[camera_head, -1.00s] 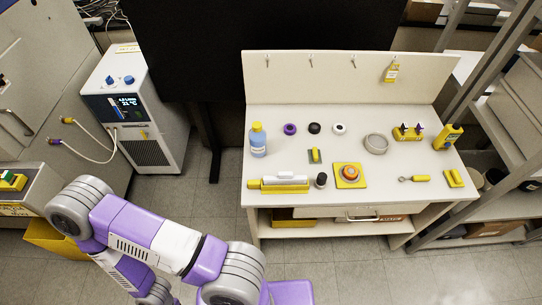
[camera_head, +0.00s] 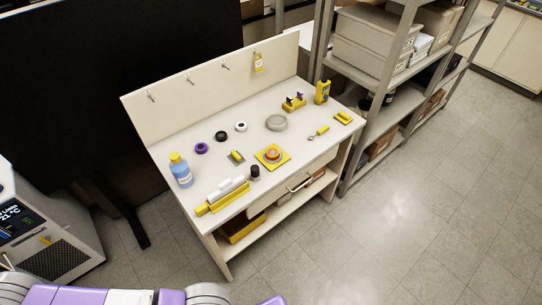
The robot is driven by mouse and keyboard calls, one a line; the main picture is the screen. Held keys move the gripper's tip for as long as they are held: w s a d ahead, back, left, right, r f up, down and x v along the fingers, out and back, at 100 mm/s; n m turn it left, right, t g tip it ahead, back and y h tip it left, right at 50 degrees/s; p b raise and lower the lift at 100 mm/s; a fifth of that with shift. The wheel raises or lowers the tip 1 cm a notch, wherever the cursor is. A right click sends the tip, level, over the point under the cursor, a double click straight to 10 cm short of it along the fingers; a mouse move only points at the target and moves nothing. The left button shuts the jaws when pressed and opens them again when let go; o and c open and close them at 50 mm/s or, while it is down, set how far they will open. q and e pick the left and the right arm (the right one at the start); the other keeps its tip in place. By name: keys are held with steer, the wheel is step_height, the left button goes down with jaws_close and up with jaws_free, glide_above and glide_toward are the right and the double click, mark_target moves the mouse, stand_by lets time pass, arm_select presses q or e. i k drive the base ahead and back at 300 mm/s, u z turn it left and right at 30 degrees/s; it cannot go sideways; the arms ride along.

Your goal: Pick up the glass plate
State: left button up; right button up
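I cannot pick out a glass plate for certain in the head view. A round grey dish or ring (camera_head: 276,122) lies flat on the white bench (camera_head: 192,147), towards the back right. A small flat piece with a yellow part (camera_head: 236,157) lies near the bench middle; its material is too small to tell. A yellow square pad (camera_head: 272,158) carries an orange and white round thing. Purple and grey parts of my arm show along the bottom edge, away from the bench top. Neither gripper is in view.
A blue bottle with a yellow cap (camera_head: 181,170) stands at the bench's left. A yellow bottle (camera_head: 322,92) stands at the back right. Grey shelving (camera_head: 388,70) stands right of the bench; floor in front is clear.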

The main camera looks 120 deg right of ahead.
mark_target(235, 158)
steer(key=z, duration=2.15)
